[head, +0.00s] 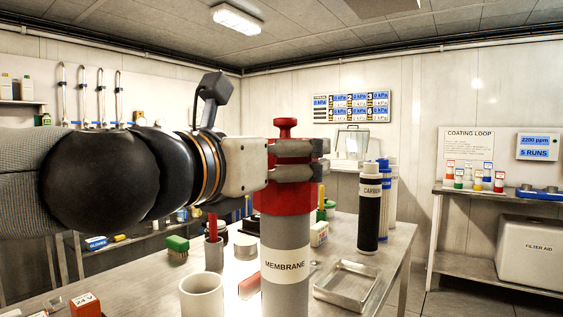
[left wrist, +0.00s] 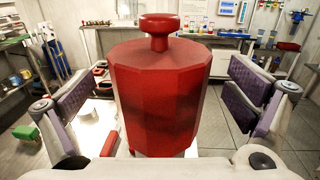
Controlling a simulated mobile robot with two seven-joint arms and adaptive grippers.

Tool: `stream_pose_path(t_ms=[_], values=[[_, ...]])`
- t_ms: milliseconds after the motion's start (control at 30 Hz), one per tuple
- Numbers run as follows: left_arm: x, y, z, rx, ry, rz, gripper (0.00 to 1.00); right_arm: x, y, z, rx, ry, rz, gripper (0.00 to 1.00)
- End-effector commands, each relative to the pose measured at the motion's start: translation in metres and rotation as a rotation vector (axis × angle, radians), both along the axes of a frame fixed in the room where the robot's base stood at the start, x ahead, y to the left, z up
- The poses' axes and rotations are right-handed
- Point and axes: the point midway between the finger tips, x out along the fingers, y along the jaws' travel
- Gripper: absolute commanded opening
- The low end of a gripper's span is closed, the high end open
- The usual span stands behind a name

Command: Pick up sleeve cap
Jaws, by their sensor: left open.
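The red sleeve cap (head: 286,198), faceted with a knob on top, sits on top of the grey upright sleeve (head: 285,290) labelled MEMBRANE. It also fills the middle of the left wrist view (left wrist: 158,95). My left gripper (head: 300,159) is level with the cap's upper part, with its fingers around it. In the left wrist view the open finger pads (left wrist: 165,88) stand on either side of the cap, with a gap at each side. My right gripper is not in view.
A black CARBON cylinder (head: 370,215) and a blue-topped one stand on the table to the right, behind a shallow metal tray (head: 347,285). A white cup (head: 202,295), a green brush (head: 177,247) and small items crowd the left side.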

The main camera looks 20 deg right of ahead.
Motion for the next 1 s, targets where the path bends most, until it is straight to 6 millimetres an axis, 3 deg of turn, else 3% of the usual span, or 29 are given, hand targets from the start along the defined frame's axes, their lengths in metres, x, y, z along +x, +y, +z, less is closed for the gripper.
stream_pose_path(t_ms=[100,367,600,867,1000], values=[[0.011,-0.014,0.002,0.001,-0.002,0.000,0.98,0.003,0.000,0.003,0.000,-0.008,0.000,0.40],[0.015,-0.016,0.000,0.001,-0.001,0.000,0.98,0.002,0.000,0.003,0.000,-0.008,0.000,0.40],[0.015,-0.016,0.000,0.001,-0.001,0.000,0.47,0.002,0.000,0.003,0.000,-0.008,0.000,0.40],[0.015,-0.016,0.001,0.001,-0.002,0.001,0.47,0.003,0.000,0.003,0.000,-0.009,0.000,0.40],[0.013,-0.016,0.026,0.000,-0.010,0.002,0.47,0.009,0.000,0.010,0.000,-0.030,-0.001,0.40]])
